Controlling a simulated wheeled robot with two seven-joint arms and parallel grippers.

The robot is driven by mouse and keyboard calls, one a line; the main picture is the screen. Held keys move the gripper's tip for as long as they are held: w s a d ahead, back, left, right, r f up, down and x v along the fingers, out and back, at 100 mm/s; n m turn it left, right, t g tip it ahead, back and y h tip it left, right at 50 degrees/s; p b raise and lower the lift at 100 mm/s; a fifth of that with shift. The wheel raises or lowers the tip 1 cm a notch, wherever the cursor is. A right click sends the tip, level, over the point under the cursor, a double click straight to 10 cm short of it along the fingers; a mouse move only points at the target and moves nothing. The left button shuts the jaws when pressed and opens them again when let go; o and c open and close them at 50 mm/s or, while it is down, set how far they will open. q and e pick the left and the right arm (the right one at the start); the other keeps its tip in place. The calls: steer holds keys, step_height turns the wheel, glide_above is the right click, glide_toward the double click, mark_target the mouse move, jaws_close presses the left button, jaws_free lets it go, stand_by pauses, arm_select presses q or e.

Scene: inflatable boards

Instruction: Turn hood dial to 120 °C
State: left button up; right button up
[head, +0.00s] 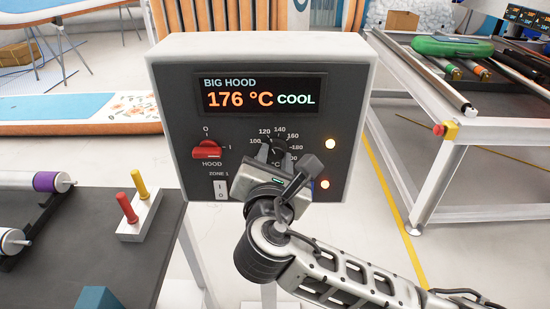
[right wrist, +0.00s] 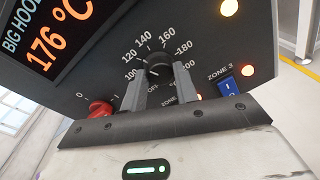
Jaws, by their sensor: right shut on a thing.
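The hood control box (head: 360,60) faces me, its display (head: 258,97) reading "BIG HOOD 176 °C COOL". The black temperature dial (head: 279,146) sits below it, ringed by numbers that include 120, 140 and 180. My right gripper (head: 276,158) is shut on the dial, one finger on each side. In the right wrist view the dial (right wrist: 158,66) shows between the fingertips (right wrist: 158,86), with 100 to 200 around it. I cannot read which number its pointer meets. My left gripper is not in view.
A red hood switch (head: 206,150) is left of the dial, and two lit lamps (head: 330,144) are at right. A dark table (head: 100,245) with red and yellow pegs (head: 133,197) stands at left. A metal frame table (head: 440,150) with a red-yellow stop button stands at right.

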steer(key=shift+f+n, duration=0.2)
steer(key=shift+n, duration=0.2)
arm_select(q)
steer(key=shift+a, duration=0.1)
arm_select(e)
steer(key=o, duration=1)
steer(key=shift+r, duration=0.1)
steer(key=shift+c, duration=0.2)
arm_select(q)
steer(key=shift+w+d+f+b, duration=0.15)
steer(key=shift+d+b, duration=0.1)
steer(key=shift+b, duration=0.45)
arm_select(e)
steer(key=s+r, duration=0.1)
steer(key=s, duration=1.5)
steer(key=shift+a+r, duration=0.3)
steer(key=shift+a, duration=0.15)
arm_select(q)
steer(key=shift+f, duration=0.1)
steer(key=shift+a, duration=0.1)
